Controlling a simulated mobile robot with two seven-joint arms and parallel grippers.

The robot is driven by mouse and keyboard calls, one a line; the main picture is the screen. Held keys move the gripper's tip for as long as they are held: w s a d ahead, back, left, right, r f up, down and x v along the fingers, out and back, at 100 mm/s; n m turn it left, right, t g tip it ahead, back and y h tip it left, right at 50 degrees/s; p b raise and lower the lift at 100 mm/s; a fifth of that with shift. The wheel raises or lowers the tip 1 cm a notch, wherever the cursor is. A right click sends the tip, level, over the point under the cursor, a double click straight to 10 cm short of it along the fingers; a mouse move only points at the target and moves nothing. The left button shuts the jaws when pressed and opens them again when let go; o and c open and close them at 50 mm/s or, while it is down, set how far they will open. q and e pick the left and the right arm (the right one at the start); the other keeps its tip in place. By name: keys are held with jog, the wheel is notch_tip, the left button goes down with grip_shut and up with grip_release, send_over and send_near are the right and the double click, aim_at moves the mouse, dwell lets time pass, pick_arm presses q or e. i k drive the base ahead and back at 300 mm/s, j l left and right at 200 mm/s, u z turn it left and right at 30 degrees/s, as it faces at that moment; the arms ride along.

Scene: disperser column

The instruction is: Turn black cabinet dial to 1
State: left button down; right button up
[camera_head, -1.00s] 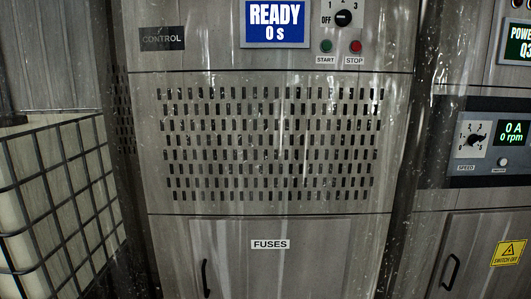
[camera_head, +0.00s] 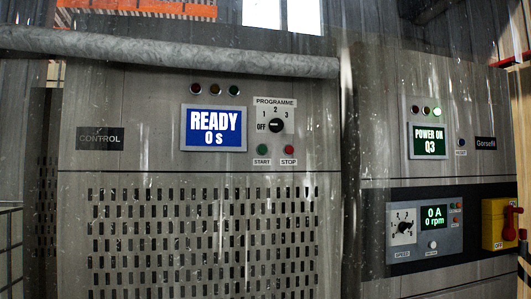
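The black cabinet dial (camera_head: 276,126) sits on a pale PROGRAMME plate (camera_head: 275,104) on the front of the CONTROL cabinet. The plate is marked OFF, 1, 2 and 3 around the dial. The dial's pointer appears to face left, to OFF; it is small in view. A blue display (camera_head: 214,127) to its left reads READY 0 s. A green START button (camera_head: 262,150) and a red STOP button (camera_head: 288,150) are just below the dial. Neither of my grippers is in view.
On the right cabinet a green screen (camera_head: 430,140) reads POWER ON Q3. Below it are a SPEED dial (camera_head: 403,228), a display with 0 A and 0 rpm (camera_head: 433,217), and a yellow switch box with a red handle (camera_head: 499,224).

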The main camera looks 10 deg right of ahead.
aim_at(275, 125)
jog(key=i+l+u, duration=0.25)
jog(key=l, duration=0.75)
jog(key=i+l+u, duration=0.25)
jog(key=l, duration=0.75)
jog(key=l+u, duration=0.25)
jog(key=l, duration=0.75)
